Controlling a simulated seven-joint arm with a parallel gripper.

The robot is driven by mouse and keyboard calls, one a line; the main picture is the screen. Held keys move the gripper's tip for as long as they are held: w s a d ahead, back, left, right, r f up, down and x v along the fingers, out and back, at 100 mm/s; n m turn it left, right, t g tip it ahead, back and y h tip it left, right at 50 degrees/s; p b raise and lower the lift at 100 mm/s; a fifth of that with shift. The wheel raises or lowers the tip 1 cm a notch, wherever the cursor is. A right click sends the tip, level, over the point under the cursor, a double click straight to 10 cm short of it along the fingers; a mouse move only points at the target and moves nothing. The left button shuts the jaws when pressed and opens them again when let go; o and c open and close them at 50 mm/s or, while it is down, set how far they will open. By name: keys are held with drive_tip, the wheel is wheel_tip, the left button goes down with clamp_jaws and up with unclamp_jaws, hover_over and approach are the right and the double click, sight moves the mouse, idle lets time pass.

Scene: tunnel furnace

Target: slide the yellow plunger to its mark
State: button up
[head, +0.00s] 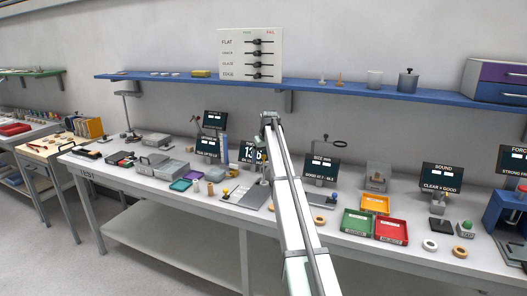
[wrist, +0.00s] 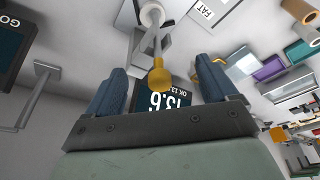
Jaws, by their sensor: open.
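The yellow plunger (wrist: 159,75) shows in the wrist view as a yellow rod with a round knob, lined up with a pale cylinder. My gripper (wrist: 160,66) is open, with one blue finger on each side of the plunger. Gaps show between both fingers and the knob, so it is not gripped. I cannot tell the depth between them, and no mark can be made out.
A dark display (wrist: 168,103) reading 13.6 lies behind the gripper's fingers. The white bench (head: 165,187) is crowded with instruments and screens. A green tray (head: 357,223) and a red tray (head: 391,230) lie right of my arm. A blue shelf (head: 350,88) runs above.

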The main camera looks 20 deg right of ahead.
drive_tip(key=shift+o, duration=0.9)
drive_tip(key=shift+r, duration=0.1)
drive_tip(key=v, duration=0.6)
drive_tip(key=shift+s+r, duration=0.15)
drive_tip(key=shift+r, duration=0.25)
